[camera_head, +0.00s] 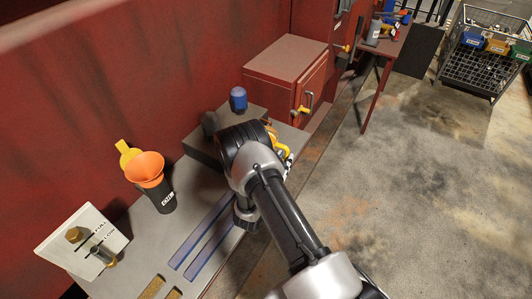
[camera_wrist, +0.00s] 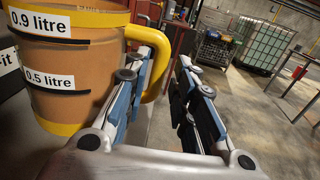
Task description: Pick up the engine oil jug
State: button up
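The jug (camera_wrist: 75,70) fills the left of the wrist view. It has an amber see-through body, a yellow base and rim, a yellow handle, and labels reading 0.9 litre and 0.5 litre. Its handle (camera_wrist: 160,65) stands just beyond my fingers, partly behind the left finger. My gripper (camera_wrist: 168,85) is open, with a clear gap between its blue-grey and dark fingers; no grip on the handle shows. In the head view my arm hides most of the jug; only yellow parts (camera_head: 281,147) show beside my wrist.
In the head view, an orange funnel (camera_head: 146,168) sits in a dark container (camera_head: 161,197) on the grey bench. A white board (camera_head: 82,240) lies at the left. A blue-topped item (camera_head: 238,99) and red cabinet (camera_head: 286,77) stand behind my arm.

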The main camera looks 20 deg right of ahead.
aim_at(286, 156)
jog(key=x, duration=0.3)
jog(key=shift+w+d, duration=0.3)
grip_shut()
dwell(0.8)
dwell(0.4)
